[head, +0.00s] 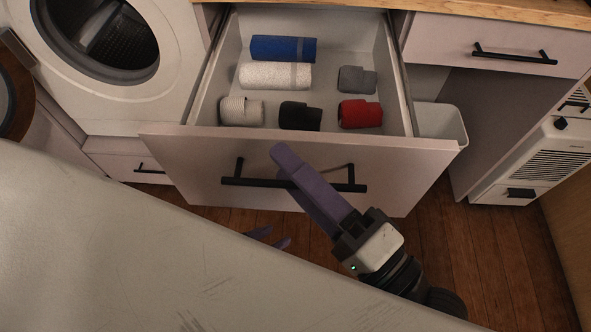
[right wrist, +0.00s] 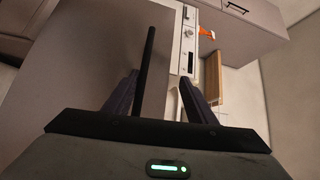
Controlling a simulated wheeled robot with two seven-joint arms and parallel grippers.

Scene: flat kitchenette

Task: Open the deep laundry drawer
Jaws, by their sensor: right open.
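The deep laundry drawer (head: 300,160) is pulled well out in the head view, with rolled towels showing inside. Its black bar handle (head: 240,182) runs across the front panel.
A washing machine (head: 165,75) stands left of the drawer. A smaller closed drawer (head: 490,45) is at upper right, with a white bin (head: 440,123) below it. A white vented appliance (head: 540,165) stands at far right. Wooden floor (head: 485,255) is clear in front.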

